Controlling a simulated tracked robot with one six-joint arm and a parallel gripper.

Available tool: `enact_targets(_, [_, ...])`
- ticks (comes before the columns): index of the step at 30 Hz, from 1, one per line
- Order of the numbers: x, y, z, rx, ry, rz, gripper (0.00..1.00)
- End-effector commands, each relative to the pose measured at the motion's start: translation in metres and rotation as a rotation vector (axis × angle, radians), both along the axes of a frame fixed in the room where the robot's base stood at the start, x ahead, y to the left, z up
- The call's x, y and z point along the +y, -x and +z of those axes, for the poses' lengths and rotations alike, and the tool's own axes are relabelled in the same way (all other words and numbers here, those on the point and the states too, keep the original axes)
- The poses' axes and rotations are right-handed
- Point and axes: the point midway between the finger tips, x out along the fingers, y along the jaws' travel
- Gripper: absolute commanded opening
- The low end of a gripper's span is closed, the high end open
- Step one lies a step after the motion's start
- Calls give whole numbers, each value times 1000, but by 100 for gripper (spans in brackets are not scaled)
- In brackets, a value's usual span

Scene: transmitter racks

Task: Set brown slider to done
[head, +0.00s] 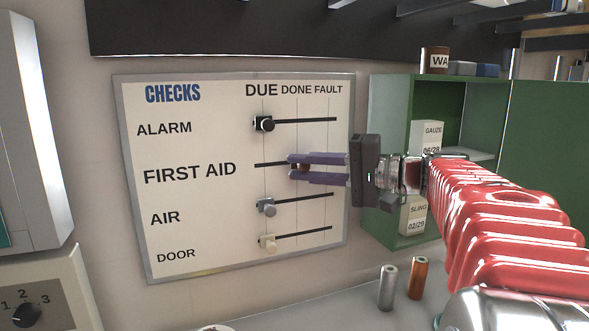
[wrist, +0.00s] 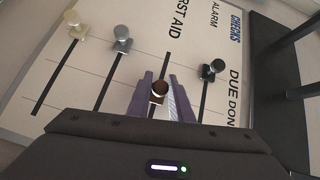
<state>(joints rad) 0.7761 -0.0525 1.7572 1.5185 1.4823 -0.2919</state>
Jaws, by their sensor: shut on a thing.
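The CHECKS board (head: 200,230) hangs on the wall with DUE, DONE and FAULT columns. The brown slider (head: 303,168) is on the FIRST AID track, partly hidden by my fingers, at or very near the DONE line. It also shows in the wrist view (wrist: 160,90), between the fingers. My gripper (head: 296,166), with purple fingers, comes in from the right and is shut on the brown slider. The black ALARM slider (head: 264,124), grey AIR slider (head: 267,208) and cream DOOR slider (head: 268,242) are at DUE.
An open green cabinet (head: 393,150) with first-aid boxes stands right of the board, close behind my gripper. Two cylinders, silver (head: 387,287) and copper (head: 419,278), stand on the counter below. A dial panel (head: 45,290) is at lower left. A dark shelf (head: 290,30) runs above.

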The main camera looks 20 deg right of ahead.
Motion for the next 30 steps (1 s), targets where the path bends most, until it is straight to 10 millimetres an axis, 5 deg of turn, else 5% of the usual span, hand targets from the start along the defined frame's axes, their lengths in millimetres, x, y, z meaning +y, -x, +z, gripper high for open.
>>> enact_targets(3, [1, -1, 1, -4, 0, 1, 0])
enact_targets(4, [1, -1, 1, -4, 0, 1, 21])
enact_targets(10, [1, -1, 1, -2, 0, 1, 35])
enact_targets(22, [-2, 3, 1, -1, -1, 1, 36])
enact_targets(30, [-20, 24, 2, 0, 0, 0, 36])
